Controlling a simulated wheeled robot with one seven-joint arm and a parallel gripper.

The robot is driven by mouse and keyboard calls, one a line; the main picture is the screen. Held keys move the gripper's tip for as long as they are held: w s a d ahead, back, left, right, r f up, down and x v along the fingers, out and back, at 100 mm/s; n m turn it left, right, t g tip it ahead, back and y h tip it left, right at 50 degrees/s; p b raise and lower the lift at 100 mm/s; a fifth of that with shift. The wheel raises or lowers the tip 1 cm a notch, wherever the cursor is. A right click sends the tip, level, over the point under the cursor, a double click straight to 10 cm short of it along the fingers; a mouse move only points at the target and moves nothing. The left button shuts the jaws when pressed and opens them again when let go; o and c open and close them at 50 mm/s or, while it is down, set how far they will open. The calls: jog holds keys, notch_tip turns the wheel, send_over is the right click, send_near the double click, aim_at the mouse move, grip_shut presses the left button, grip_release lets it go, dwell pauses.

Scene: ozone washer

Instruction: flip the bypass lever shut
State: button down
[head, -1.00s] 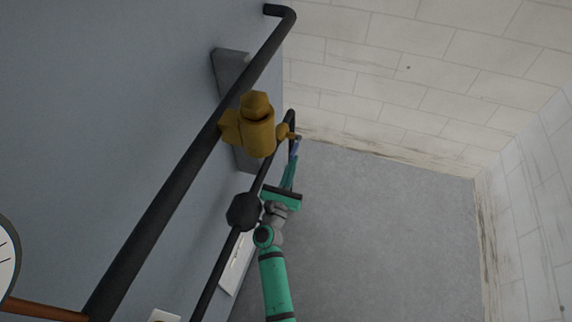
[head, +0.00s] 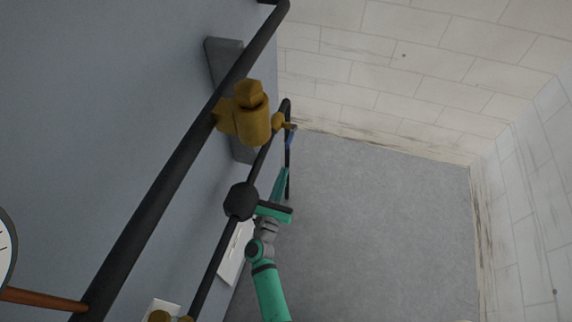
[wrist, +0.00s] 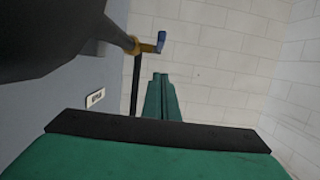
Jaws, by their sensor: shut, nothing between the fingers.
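The lever with a blue handle (head: 291,136) shows in the head view, beside a small brass stem (head: 279,122) near the large brass valve body. In the wrist view its blue end (wrist: 161,41) sticks out to the right from a brass stem (wrist: 141,47), above and beyond my fingers. My gripper (head: 284,172) is green, with its fingers together and nothing between them. In the wrist view my gripper (wrist: 160,78) points toward the wall, its tips below the blue handle in the picture. A gap shows between tips and handle in the head view.
A thick dark pipe (head: 165,185) with the brass valve body (head: 253,123) crosses the head view. A thinner pipe with a dark round fitting (head: 241,201) runs close beside my gripper. A small label (wrist: 95,98) is on the grey panel. Open floor (head: 380,230) lies right.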

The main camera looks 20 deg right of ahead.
jog(key=shift+r+v, duration=0.15)
jog(key=shift+v, duration=0.85)
jog(key=shift+r+v, duration=0.2)
jog(key=shift+v, duration=0.85)
jog(key=shift+s+a, duration=0.1)
jog(key=s+a+r+m+y, duration=0.2)
jog(key=s+a+m+y, duration=0.2)
jog(key=s+m, duration=0.5)
jog(key=s+a+r+m+y, duration=0.3)
jog(key=s+a+m, duration=0.3)
jog(key=s+m, duration=0.3)
jog(key=s+a+r+m+y, duration=0.2)
jog(key=s+a+m+y, duration=0.3)
jog(key=s+m, duration=0.5)
jog(key=s+y, duration=0.1)
jog(key=s, duration=0.4)
jog(key=shift+a+r+g, duration=0.3)
jog(key=shift+a+g, duration=0.05)
jog(key=shift+g, duration=0.05)
